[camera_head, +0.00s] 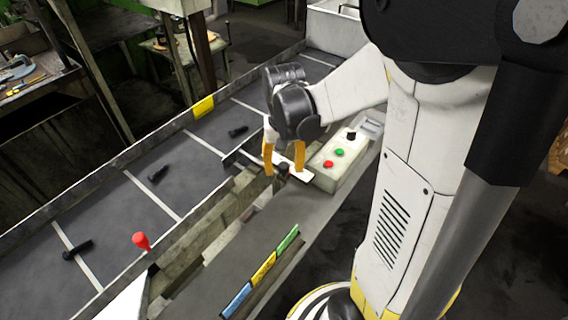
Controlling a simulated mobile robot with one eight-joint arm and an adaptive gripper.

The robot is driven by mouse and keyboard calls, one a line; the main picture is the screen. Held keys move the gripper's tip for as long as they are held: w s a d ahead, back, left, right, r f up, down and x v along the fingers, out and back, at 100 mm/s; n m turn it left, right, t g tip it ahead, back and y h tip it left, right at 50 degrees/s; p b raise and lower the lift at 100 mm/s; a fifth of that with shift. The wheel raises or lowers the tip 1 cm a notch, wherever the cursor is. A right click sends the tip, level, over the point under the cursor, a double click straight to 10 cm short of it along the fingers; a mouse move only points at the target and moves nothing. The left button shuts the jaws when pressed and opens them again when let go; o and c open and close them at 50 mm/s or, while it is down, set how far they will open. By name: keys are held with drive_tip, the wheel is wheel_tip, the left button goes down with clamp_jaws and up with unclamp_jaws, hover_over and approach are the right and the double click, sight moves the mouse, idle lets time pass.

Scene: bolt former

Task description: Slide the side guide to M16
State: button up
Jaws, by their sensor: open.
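My gripper (284,171) points down over the near side of the conveyor. Its two orange fingers are apart, one on each side of a small black knob (283,169); whether they touch it I cannot tell. The knob sits by a narrow white plate (301,174), beside a thin dark bar (236,158) that reaches over the belt. This looks like the side guide, partly hidden by my gripper. A blue (237,300), yellow (263,269) and green (287,238) strip lies along the near ledge. No M16 mark is readable.
Dark bolts, one of them here (238,131), lie on the grey belt (110,215) with white cross lines. A red-knobbed lever (141,242) stands at the near rail. A button box (341,160) stands right of my gripper. A yellow block (203,107) sits on the far rail.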

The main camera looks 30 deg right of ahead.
wheel_tip(320, 180, up, 12)
idle(0.4)
idle(0.3)
drive_tip(key=s+a+f+n+t+b, duration=0.5)
drive_tip(key=s+a+f+t+b, duration=0.2)
drive_tip(key=a+f+b, duration=0.3)
drive_tip(key=shift+s+f+b, duration=0.25)
drive_tip(key=shift+f+b, duration=0.65)
drive_tip(key=shift+b, duration=0.05)
idle(1.1)
